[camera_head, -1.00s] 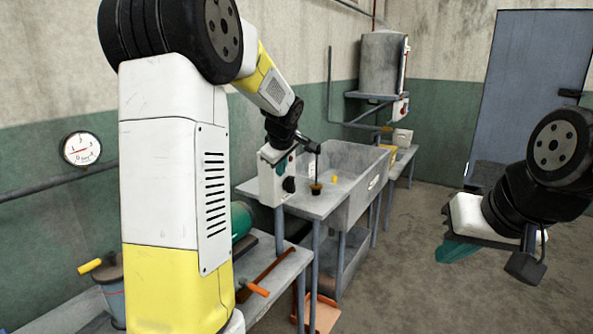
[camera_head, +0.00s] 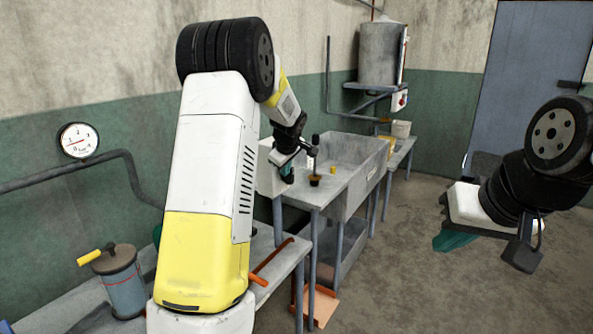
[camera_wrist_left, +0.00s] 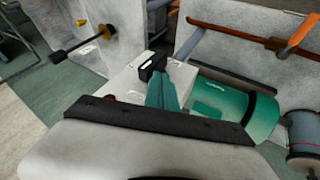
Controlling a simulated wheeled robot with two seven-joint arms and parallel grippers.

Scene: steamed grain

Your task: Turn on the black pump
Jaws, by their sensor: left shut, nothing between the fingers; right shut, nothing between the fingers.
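A white box (camera_head: 266,178) stands at the near end of the sink bench. In the left wrist view this box (camera_wrist_left: 128,84) carries a black knob (camera_wrist_left: 150,62). My left gripper (camera_head: 288,170) is shut and empty in front of the box. Its teal fingertips (camera_wrist_left: 160,88) are close to the knob; I cannot tell whether they touch it. A green cylinder (camera_wrist_left: 240,108) lies beside the box in the wrist view; it may be a pump body. I see no clearly black pump. My right gripper (camera_head: 455,240) is shut and empty, over open floor at the right.
A sink (camera_head: 350,195) and a black-handled fitting (camera_head: 315,165) stand just beyond the box. A grey-blue pot with a yellow handle (camera_head: 122,285) sits on the low bench. An orange-handled tool (camera_head: 270,265) lies there. The floor at right is clear.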

